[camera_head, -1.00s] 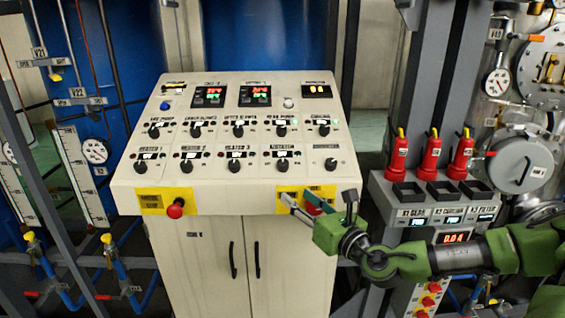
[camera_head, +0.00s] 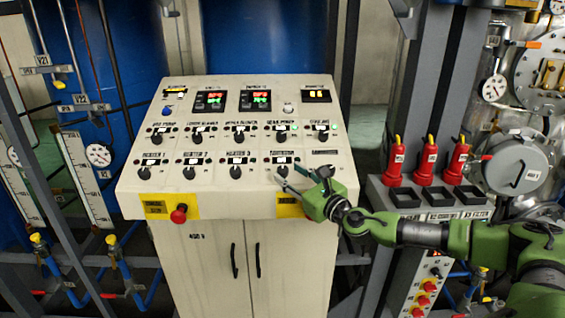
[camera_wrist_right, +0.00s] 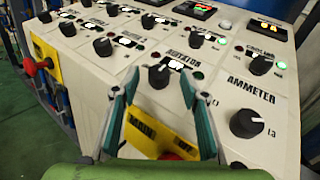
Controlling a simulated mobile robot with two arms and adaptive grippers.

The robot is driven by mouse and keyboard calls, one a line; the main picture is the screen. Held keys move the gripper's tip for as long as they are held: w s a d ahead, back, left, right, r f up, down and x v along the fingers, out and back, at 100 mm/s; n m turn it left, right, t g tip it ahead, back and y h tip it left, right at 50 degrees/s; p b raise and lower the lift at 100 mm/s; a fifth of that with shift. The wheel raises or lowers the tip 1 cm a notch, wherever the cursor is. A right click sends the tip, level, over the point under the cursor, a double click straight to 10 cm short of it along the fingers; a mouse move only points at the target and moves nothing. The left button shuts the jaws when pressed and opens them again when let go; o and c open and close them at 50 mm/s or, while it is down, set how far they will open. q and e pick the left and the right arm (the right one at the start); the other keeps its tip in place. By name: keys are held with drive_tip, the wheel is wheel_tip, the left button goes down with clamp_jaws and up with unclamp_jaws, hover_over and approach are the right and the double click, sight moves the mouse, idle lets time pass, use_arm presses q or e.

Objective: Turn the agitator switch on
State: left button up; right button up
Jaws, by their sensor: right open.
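The agitator switch (camera_wrist_right: 159,76) is a black rotary knob with a white pointer mark, labelled on the sloped cream panel. It shows between my right gripper's two fingertips in the right wrist view. In the head view the agitator switch (camera_head: 282,171) is in the lower row of knobs, at the fingertips. My right gripper (camera_head: 289,174) is open, coming from the lower right; it also shows in the wrist view (camera_wrist_right: 160,78). Whether the fingers touch the knob I cannot tell. My left gripper is not in view.
The ammeter knob (camera_wrist_right: 247,123) is close to the right of the fingers. A yellow plate (camera_wrist_right: 150,132) on the panel's front edge lies below them. A red button (camera_head: 179,214) is at the front left.

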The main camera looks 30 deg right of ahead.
sight(283, 169)
drive_tip(key=shift+w+p, duration=0.55)
drive_tip(key=shift+w, duration=1.65)
drive_tip(key=c, duration=1.1)
